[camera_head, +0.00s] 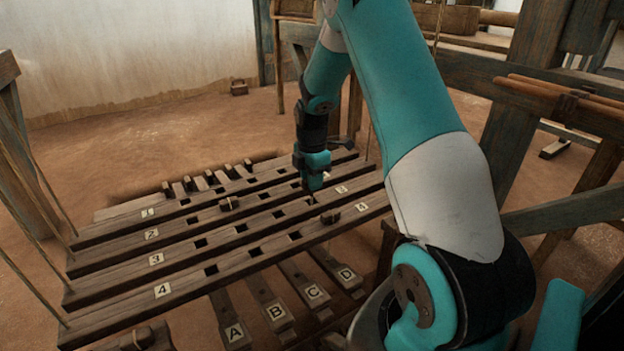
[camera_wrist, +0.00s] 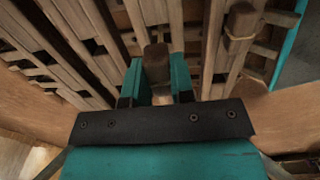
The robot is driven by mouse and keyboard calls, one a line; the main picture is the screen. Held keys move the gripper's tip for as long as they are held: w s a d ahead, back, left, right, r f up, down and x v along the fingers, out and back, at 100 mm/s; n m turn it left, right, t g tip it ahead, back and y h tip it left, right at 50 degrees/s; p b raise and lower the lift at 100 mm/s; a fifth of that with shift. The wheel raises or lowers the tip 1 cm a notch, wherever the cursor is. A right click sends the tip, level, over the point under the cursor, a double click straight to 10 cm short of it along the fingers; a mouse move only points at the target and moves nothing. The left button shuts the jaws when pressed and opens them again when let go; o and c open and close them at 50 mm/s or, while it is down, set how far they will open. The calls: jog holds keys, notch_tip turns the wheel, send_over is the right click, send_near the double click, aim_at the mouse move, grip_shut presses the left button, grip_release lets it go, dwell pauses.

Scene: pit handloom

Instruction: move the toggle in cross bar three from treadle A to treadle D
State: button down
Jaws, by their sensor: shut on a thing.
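My gripper (camera_head: 314,182) points down over the right end of cross bar three (camera_head: 180,252), near its rightmost opening, in line with treadle D (camera_head: 345,274). In the wrist view the jaws (camera_wrist: 158,85) are shut on the toggle (camera_wrist: 156,62), a brown wooden block. The fingers hide much of the toggle in the head view, and I cannot tell whether it sits in the opening or just above it. The openings of cross bar three further left, including the leftmost (camera_head: 201,243) in line with treadle A (camera_head: 235,332), look empty and dark.
Treadles B (camera_head: 276,311) and C (camera_head: 313,291) lie between A and D. Loom posts and rails crowd the right; the left floor (camera_head: 130,150) is open.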

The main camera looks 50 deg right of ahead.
aim_at(312, 195)
jog(key=shift+f+b, duration=0.5)
jog(key=shift+f, duration=1.75)
jog(key=c, duration=0.9)
grip_release()
jog(key=shift+r, duration=0.1)
notch_tip(312, 195, up, 17)
jog(key=p, duration=0.9)
jog(key=shift+r, duration=0.15)
